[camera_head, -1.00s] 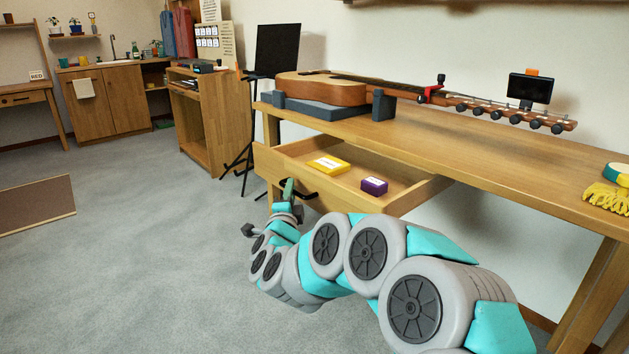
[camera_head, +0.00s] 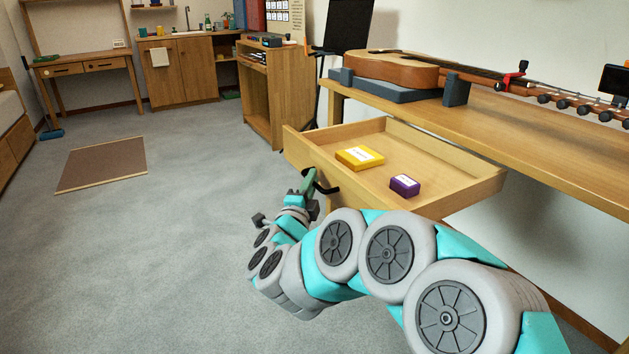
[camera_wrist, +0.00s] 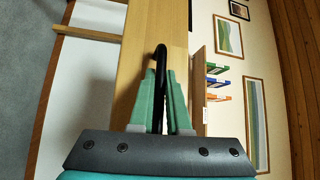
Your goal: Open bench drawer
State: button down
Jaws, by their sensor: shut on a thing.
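The bench drawer (camera_head: 438,205) is pulled well out from under the wooden bench (camera_head: 520,135). Inside it lie a yellow box (camera_head: 358,158) and a small purple box (camera_head: 404,185), apart from each other. My gripper (camera_head: 309,182) is at the drawer's front, shut on the black handle (camera_head: 327,188). In the wrist view, the green fingers (camera_wrist: 160,105) stand on both sides of the dark curved handle (camera_wrist: 161,60). The far part of the handle is partly hidden by the fingers.
A guitar (camera_head: 398,70) rests on a grey support on the bench. A black stand (camera_head: 346,28) and an open wooden cabinet (camera_head: 282,90) stand beyond the drawer.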

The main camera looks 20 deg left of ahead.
jog(key=shift+a, duration=0.1)
jog(key=c, duration=0.9)
grip_release()
jog(key=s, duration=0.5)
jog(key=s+d+f, duration=0.1)
jog(key=s, duration=0.1)
jog(key=shift+s, duration=0.35)
